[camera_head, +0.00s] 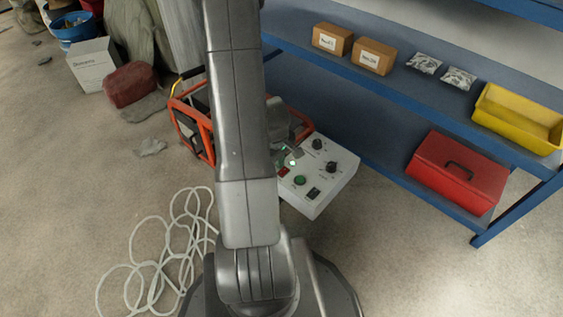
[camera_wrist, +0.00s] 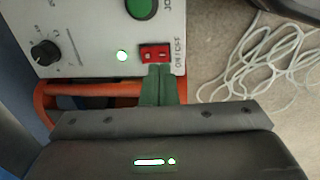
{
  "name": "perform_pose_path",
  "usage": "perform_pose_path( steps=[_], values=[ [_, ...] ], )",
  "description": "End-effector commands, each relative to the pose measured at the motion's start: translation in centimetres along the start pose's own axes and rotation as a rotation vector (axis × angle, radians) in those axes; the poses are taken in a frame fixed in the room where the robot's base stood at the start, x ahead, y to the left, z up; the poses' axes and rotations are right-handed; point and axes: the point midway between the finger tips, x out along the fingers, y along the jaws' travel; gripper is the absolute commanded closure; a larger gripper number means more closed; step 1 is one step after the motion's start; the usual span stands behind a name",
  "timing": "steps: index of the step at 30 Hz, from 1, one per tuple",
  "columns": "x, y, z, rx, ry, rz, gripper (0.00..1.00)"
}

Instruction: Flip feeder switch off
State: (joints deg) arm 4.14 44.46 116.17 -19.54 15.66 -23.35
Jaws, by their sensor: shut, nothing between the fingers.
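The red switch also shows small in the head view (camera_head: 283,171). My gripper (camera_wrist: 160,70) is shut and empty, its fingertips at the lower edge of the red switch. I cannot tell whether they touch it. In the head view my arm hides part of the box and the gripper.
A black knob (camera_wrist: 44,52) and a green button (camera_wrist: 140,8) are on the panel. An orange tubular frame (camera_head: 187,118) adjoins the box. A blue shelf (camera_head: 400,98) holding a red toolbox (camera_head: 455,172) stands right. White cable coils (camera_head: 160,250) lie on the floor, left.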

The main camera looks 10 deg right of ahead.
Motion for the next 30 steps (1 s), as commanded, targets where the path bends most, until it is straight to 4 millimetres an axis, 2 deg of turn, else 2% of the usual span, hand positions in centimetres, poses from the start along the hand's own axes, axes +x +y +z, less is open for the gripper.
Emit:
perform_pose_path(
  steps=[1,6,13,19,30],
  values=[
    [-1.5,0.1,-0.2,0.0,0.001,0.001,1.0],
    [-5.5,0.1,-0.2,0.0,0.003,0.003,1.0],
    [-9.4,0.1,-0.2,0.0,0.003,0.002,1.0],
    [-10.7,0.0,-0.1,0.001,0.001,0.001,1.0],
    [-10.7,0.1,-0.1,0.002,0.001,0.001,1.0]
  ],
)
